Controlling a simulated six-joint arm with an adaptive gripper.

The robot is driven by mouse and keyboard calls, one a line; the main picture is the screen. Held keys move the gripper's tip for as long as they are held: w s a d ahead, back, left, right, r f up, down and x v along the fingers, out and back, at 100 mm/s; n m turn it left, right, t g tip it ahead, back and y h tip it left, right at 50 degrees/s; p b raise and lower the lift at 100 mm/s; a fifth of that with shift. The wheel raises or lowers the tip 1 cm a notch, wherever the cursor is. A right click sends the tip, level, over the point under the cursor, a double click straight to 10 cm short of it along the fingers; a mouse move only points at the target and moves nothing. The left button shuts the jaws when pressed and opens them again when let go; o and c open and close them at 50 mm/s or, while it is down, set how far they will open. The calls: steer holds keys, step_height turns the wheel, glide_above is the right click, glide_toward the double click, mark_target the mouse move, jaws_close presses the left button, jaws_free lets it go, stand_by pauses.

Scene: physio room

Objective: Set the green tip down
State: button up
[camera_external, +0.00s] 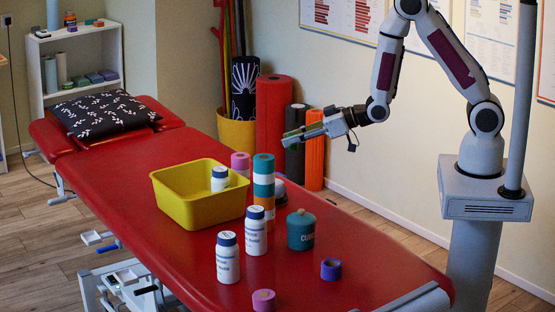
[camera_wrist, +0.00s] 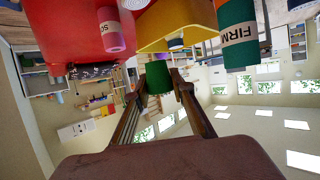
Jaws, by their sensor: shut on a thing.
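My gripper (camera_external: 312,131) is in the air above the far right edge of the red table (camera_external: 130,190), pointing left in the external view. It is shut on the green tip (camera_wrist: 158,79), a short dark green piece between the two fingertips in the wrist view. In the external view the green tip is small and hard to separate from the fingers. It is apart from the tabletop, higher than the stack of teal, white and orange rolls (camera_external: 264,181).
A yellow bin (camera_external: 190,212) holds a white bottle (camera_external: 220,178). Two more white bottles (camera_external: 228,258), a teal lidded jar (camera_external: 301,231), a purple roll (camera_external: 331,269) and pink rolls (camera_external: 264,300) stand on the table. A patterned pillow (camera_external: 104,114) lies at the far end. The left middle is clear.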

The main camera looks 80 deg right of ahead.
steer(key=shift+m+h, duration=0.4)
steer(key=shift+h, duration=0.1)
steer(key=r, duration=0.2)
steer(key=w+r, duration=0.1)
steer(key=r, duration=0.5)
steer(key=shift+w, duration=0.4)
steer(key=shift+a+r, duration=0.25)
steer(key=shift+r, duration=0.35)
steer(key=shift+d+f, duration=0.1)
